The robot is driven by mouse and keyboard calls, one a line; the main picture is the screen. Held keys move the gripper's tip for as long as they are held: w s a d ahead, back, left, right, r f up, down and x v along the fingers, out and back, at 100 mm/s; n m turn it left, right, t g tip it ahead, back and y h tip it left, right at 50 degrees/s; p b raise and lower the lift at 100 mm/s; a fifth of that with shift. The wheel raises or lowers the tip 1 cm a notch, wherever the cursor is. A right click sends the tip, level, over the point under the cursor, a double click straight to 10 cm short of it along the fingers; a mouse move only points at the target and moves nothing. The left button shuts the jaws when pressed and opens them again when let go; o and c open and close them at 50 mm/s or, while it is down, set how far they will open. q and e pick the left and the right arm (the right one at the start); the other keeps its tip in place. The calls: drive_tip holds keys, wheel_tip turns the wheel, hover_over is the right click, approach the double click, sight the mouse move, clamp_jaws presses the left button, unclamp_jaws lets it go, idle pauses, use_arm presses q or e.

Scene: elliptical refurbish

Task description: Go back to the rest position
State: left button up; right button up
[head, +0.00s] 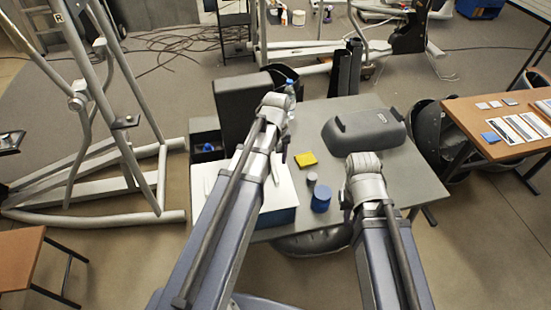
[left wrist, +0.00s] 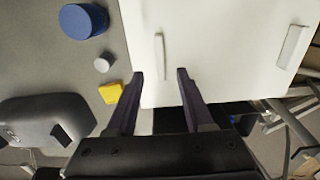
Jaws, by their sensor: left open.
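My left gripper (left wrist: 160,74) is open in the left wrist view, with nothing between its two dark fingers. It is over the edge of a white-topped box (left wrist: 220,45), near a pale bar on that top. In the head view the white-topped box (head: 283,200) stands at the left of the grey table (head: 335,205), partly behind my left arm. The left gripper (head: 280,158) shows there only as small dark parts below the wrist. My right arm reaches over the table's front; its gripper is hidden from view.
A blue cylinder (head: 321,199), a small grey cylinder (head: 311,178) and a yellow block (head: 306,159) sit between my arms. A dark grey console cover (head: 365,132) lies behind my right arm. Exercise machine frames (head: 130,150) stand left; a brown table (head: 500,115) stands right.

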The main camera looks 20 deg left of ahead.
use_arm(q)
drive_tip(key=shift+r+p, duration=0.35)
drive_tip(key=shift+r, duration=0.45)
drive_tip(key=s+d+m+y, duration=0.1)
drive_tip(key=s+d+m, duration=0.9)
drive_tip(key=s+d, duration=0.4)
drive_tip(key=shift+s+d, duration=0.15)
drive_tip(key=shift+d, duration=0.3)
